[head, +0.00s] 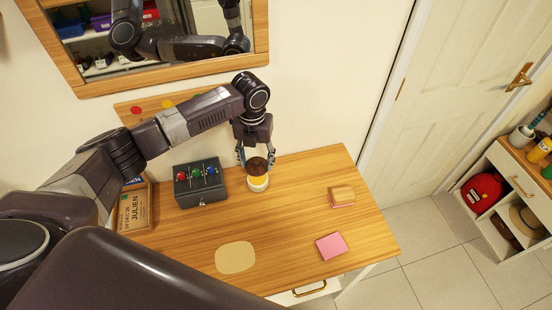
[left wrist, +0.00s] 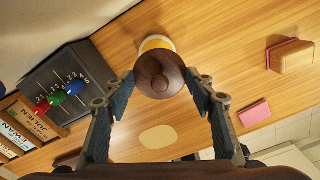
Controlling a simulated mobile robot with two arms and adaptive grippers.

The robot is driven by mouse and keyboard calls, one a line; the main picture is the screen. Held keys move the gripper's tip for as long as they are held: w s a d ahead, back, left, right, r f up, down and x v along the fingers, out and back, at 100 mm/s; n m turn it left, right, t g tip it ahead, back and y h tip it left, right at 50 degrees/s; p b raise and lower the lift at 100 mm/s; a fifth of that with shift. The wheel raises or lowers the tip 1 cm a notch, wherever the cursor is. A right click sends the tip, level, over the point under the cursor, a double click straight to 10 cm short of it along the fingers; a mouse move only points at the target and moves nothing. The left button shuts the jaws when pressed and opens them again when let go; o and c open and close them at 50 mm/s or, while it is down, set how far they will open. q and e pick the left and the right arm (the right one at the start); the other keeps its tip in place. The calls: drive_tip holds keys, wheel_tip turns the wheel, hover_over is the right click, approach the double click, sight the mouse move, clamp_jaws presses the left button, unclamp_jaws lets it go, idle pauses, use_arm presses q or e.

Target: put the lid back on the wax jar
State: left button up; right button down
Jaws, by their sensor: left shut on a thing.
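The wax jar (head: 258,184) is a small white pot with yellow wax showing at its top, standing on the wooden table near the wall. My left gripper (head: 257,163) reaches down over it, shut on the round dark brown lid (head: 256,164). The lid is over the far part of the jar's mouth, with yellow wax showing below its edge. In the left wrist view the knobbed lid (left wrist: 160,76) is between the fingertips (left wrist: 160,84) and hides most of the jar (left wrist: 156,43). I cannot tell whether lid and jar touch. My right gripper is out of view.
A dark box with coloured knobs (head: 200,198) stands left of the jar, beside a cardboard box (head: 135,211). A pink pad (head: 331,246), a wooden block (head: 342,194) and a beige oval mat (head: 235,257) lie on the table. A mirror (head: 170,75) hangs above.

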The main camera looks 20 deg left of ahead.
sight(258, 178)
use_arm(q)
drive_tip(key=shift+w+a+f, duration=0.3)
drive_tip(key=shift+w+f, duration=0.2)
drive_tip(key=shift+w, duration=0.05)
wheel_tip(258, 178, down, 2)
drive_tip(key=shift+s+b, duration=0.15)
drive_tip(key=shift+b, duration=0.95)
wheel_tip(258, 178, down, 3)
drive_tip(key=shift+r+b, duration=0.2)
drive_tip(key=shift+b, duration=1)
drive_tip(key=shift+f+b, duration=0.3)
drive_tip(key=shift+f, duration=0.5)
drive_tip(key=shift+r+p, duration=0.1)
drive_tip(key=shift+p, duration=0.35)
drive_tip(key=shift+f, duration=0.2)
